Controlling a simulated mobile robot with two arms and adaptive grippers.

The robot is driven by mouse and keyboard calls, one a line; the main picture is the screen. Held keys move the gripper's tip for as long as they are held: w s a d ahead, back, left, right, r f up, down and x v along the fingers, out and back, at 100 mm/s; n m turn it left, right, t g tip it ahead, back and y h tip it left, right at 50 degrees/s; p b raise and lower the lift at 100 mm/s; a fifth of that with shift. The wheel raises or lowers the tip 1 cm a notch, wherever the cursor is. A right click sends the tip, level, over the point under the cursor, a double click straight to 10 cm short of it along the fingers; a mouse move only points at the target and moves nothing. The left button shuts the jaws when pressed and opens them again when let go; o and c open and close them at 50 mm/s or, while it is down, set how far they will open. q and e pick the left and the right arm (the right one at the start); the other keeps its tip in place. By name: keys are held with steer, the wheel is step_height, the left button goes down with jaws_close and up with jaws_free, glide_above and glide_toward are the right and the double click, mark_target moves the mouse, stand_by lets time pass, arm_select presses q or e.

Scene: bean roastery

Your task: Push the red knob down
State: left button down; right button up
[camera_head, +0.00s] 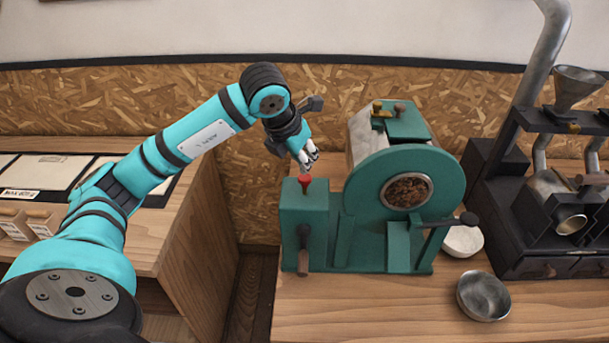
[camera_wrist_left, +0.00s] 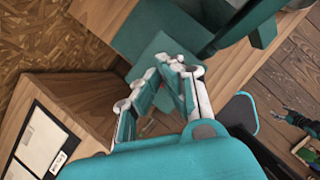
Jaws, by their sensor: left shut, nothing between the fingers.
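The red knob (camera_head: 305,181) stands on top of the green box at the left end of the green roaster (camera_head: 305,211). My left gripper (camera_head: 309,161) is shut and empty, pointing down with its fingertips right over the knob. I cannot tell whether the fingertips touch it. In the left wrist view, the shut fingers (camera_wrist_left: 172,68) lie over the green box top (camera_wrist_left: 150,50), and only a small bit of red (camera_wrist_left: 162,87) shows between them.
The roaster's round drum (camera_head: 365,200) stands right of the knob, with a crank handle (camera_head: 467,218) sticking out. A metal bowl (camera_head: 484,296) and a white bowl (camera_head: 463,241) are on the table. A dark machine (camera_head: 545,200) stands at the right. A gap separates the left counter (camera_head: 190,215).

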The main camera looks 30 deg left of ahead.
mark_target(304, 177)
arm_select(q)
steer(key=shift+f, duration=0.1)
steer(key=shift+f+b, duration=2.05)
steer(key=shift+r+p, duration=2.85)
steer(key=shift+r, duration=1.35)
steer(key=shift+f, duration=0.1)
